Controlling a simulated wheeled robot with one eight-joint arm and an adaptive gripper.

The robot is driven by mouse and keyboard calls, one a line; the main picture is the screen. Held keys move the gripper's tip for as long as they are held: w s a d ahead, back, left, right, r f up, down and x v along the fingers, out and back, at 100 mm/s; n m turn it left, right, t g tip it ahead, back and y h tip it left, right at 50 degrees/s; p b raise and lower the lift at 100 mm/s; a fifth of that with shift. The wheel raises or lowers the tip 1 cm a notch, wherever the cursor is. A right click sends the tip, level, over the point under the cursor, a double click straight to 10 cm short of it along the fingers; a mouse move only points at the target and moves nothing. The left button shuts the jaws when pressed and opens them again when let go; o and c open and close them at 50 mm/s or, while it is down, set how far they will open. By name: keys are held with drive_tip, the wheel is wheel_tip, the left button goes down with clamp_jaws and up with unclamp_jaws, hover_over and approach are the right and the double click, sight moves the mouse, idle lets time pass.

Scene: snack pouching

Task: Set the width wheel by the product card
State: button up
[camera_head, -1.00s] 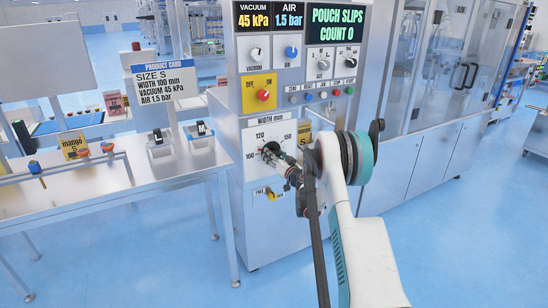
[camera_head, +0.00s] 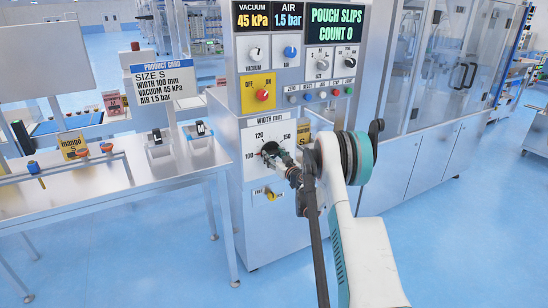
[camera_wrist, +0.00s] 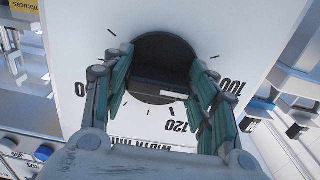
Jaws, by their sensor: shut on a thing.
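The product card (camera_head: 164,82) stands at the left and reads size S, width 100 mm, vacuum 45 kPa, air 1.5 bar. The black width wheel (camera_wrist: 165,52) sits on the white machine front, with 100 and 120 printed around it in the wrist view. My gripper (camera_wrist: 159,78) has a green finger on either side of the wheel's raised grip and is shut on it. A pale bar lies on the wheel; I cannot tell exactly which scale mark it meets. In the head view my gripper (camera_head: 284,160) hides much of the wheel (camera_head: 270,149).
A small lever (camera_head: 272,196) marked FREE is below the wheel. A yellow switch panel (camera_head: 258,92) and several knobs and buttons are above. The display (camera_head: 335,27) reads pouch slips count 0. A metal table (camera_head: 105,180) with mango pouches stands at left.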

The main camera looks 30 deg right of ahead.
drive_tip(key=shift+f, duration=0.1)
drive_tip(key=o, duration=1.1)
drive_tip(key=shift+c, duration=0.2)
drive_tip(key=shift+s, duration=0.15)
drive_tip(key=s, duration=1.1)
drive_tip(key=shift+s+a, duration=0.3)
drive_tip(key=shift+s, duration=0.05)
